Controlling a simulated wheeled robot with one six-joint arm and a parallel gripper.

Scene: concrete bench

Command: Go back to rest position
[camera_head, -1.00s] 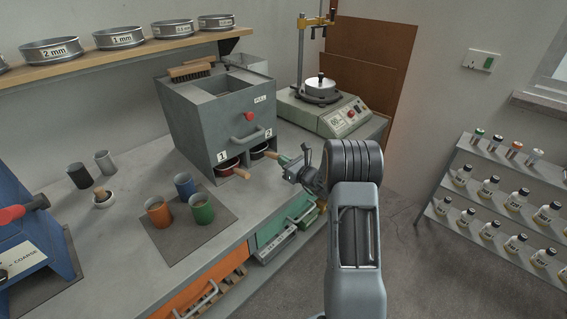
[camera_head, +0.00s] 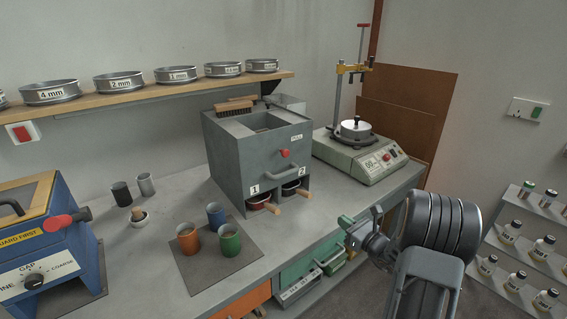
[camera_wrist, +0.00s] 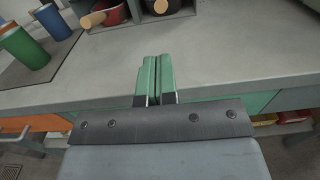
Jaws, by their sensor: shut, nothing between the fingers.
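My gripper (camera_head: 350,229) is in front of the bench's front edge, in the right half of the head view. In the wrist view its two green fingers (camera_wrist: 153,78) are pressed together with nothing between them. The grey riffle box (camera_head: 262,150) stands on the concrete bench (camera_head: 180,218), behind and left of the gripper. The gripper is apart from both handles.
Orange (camera_head: 188,238), blue (camera_head: 215,214) and green (camera_head: 229,240) cups stand on a dark mat. A blue grinder (camera_head: 48,247) is at the left. A sieve shaker (camera_head: 358,148) stands at the back right. A bottle rack (camera_head: 520,245) is at the far right. The floor before the bench is free.

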